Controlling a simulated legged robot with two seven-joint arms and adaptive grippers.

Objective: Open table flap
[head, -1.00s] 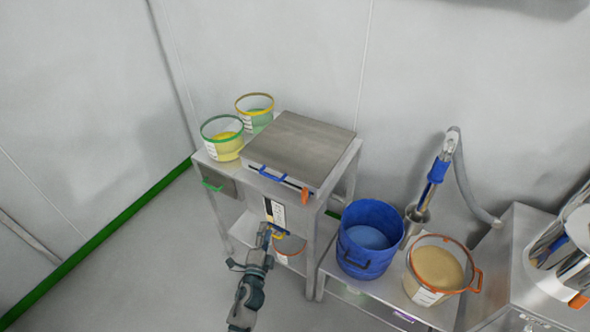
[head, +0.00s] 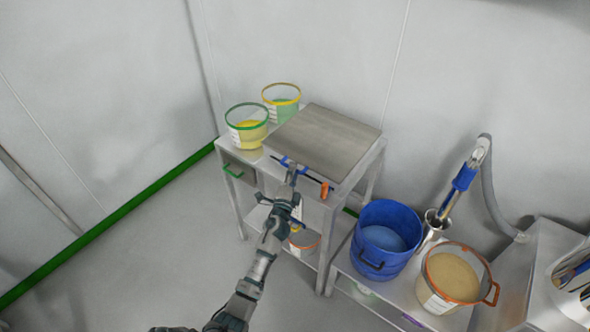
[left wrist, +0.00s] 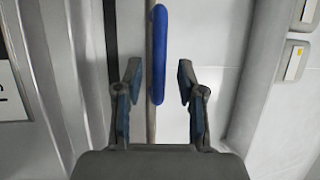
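The table flap (head: 325,133) is a flat grey metal top on a steel table, lying level. My left gripper (head: 292,178) is just in front of that handle. In the left wrist view, the blue handle (left wrist: 159,55) runs upright between the open fingers of my left gripper (left wrist: 158,85), with nothing clamped. An orange part (head: 324,189) sits on the front edge, right of the handle. My right gripper is not seen.
Two clear buckets, one green-rimmed (head: 246,126) and one yellow-rimmed (head: 281,103), stand left of the flap. A blue bucket (head: 384,240) and an orange-rimmed bucket (head: 452,279) stand on a lower table at right. The floor at left is clear.

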